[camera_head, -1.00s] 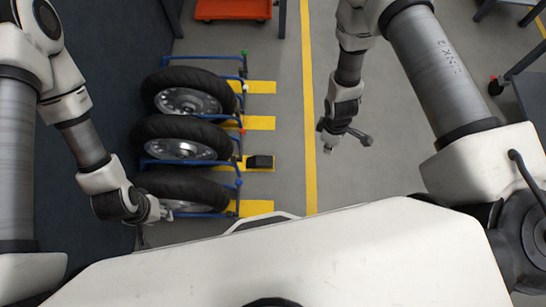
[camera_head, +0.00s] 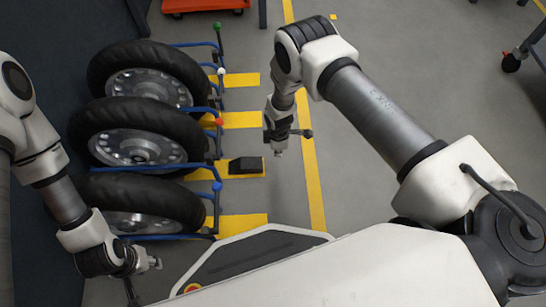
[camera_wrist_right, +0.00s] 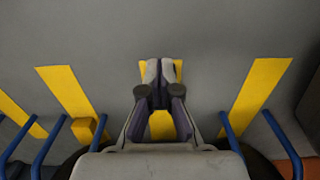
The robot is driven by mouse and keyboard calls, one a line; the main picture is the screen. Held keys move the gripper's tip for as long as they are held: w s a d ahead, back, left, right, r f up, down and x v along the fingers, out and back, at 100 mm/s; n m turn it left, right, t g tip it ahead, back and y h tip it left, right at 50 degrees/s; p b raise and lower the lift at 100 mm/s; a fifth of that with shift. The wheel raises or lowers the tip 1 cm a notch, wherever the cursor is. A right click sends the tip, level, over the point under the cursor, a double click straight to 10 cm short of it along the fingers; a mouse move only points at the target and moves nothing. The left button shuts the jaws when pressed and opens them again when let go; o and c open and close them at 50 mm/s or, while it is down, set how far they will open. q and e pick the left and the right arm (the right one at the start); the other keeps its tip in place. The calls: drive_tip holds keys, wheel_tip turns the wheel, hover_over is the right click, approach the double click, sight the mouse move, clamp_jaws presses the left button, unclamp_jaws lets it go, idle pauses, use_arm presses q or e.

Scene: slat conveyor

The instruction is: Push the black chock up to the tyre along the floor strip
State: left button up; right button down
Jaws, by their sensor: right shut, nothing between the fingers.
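The black chock (camera_head: 245,166) sits on a yellow floor strip (camera_head: 259,168), with a gap between it and the dark tyres to its left. The middle tyre (camera_head: 165,122) and the near tyre (camera_head: 175,193) stand close to that strip's left end. My right gripper (camera_head: 280,151) is shut and empty, just right of the chock in the head view and apart from it in the picture. In the right wrist view its fingers (camera_wrist_right: 160,66) lie over a yellow strip (camera_wrist_right: 162,126); the chock cannot be made out there. My left gripper (camera_head: 155,264) is by the near tyre, its opening unclear.
Blue tube racks (camera_head: 203,236) with coloured knobs surround the tyres. Other yellow strips (camera_head: 240,120) lie parallel on the grey floor. A long yellow line (camera_head: 310,170) runs to the right of the chock. Open floor lies beyond it. A red cart (camera_head: 205,5) stands at the back.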

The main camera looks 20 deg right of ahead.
sight(268, 167)
wheel_tip(268, 167, down, 8)
drive_tip(key=b, duration=0.4)
drive_tip(key=shift+f, duration=0.25)
drive_tip(key=a+b, duration=0.1)
drive_tip(key=w+a+b, duration=0.1)
drive_tip(key=a, duration=0.1)
drive_tip(key=shift+a, duration=0.15)
use_arm(q)
wheel_tip(268, 167, down, 7)
use_arm(e)
drive_tip(key=shift+a+r, duration=0.25)
use_arm(q)
drive_tip(key=shift+w, duration=0.1)
